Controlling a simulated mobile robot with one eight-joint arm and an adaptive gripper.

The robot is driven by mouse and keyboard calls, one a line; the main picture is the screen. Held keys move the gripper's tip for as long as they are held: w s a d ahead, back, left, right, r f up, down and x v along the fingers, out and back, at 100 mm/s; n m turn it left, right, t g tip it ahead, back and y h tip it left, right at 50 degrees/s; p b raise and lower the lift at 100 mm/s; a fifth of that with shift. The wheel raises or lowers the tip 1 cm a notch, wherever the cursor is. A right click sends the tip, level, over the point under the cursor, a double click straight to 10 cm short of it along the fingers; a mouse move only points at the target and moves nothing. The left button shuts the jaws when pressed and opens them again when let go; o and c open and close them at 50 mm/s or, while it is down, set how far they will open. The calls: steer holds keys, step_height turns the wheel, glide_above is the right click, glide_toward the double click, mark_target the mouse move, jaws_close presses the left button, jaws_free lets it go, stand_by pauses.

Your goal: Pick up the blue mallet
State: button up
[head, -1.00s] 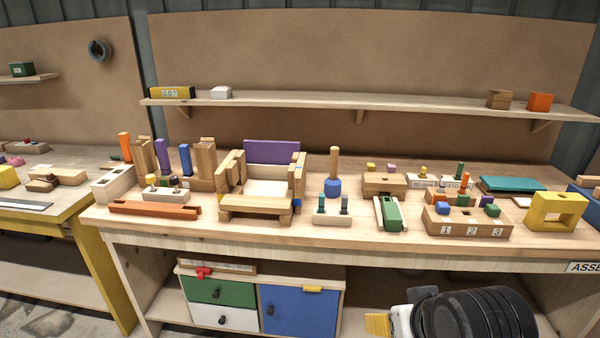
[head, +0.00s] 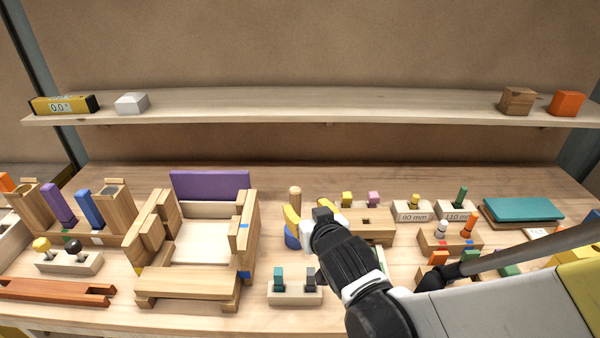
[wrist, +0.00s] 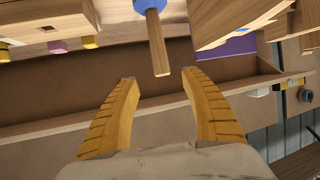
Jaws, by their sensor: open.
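The blue mallet (head: 295,196) stands upright on the bench, wooden handle up and blue head down. In the head view my gripper hides much of it; part of the blue head (head: 292,241) shows. My gripper (head: 311,212) has yellow fingers and is open and empty, close to the handle at its right. In the wrist view the handle (wrist: 157,42) points down the picture from the blue head (wrist: 148,5). Its free end lies in the gap between my open fingertips (wrist: 158,78), apart from both. I cannot tell how deep it is between them.
A wooden chair-like assembly with a purple back (head: 210,185) stands left of the mallet. A block with teal and grey pegs (head: 295,295) is in front. A slotted wooden block (head: 370,228) is right and behind. A shelf (head: 300,108) runs above the bench.

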mark_target(297, 197)
steer(key=b+x, duration=0.1)
steer(key=x, duration=0.2)
steer(key=shift+w+a+f, duration=0.15)
steer(key=shift+w+f, duration=0.1)
steer(key=shift+f, duration=0.05)
steer(key=x, duration=0.2)
steer(key=b+x, duration=0.2)
steer(key=x, duration=0.1)
steer(key=shift+w+a+r, duration=0.15)
steer(key=shift+w, duration=0.3)
steer(key=shift+s+r, duration=0.1)
steer(key=shift+c, duration=1.2)
jaws_close()
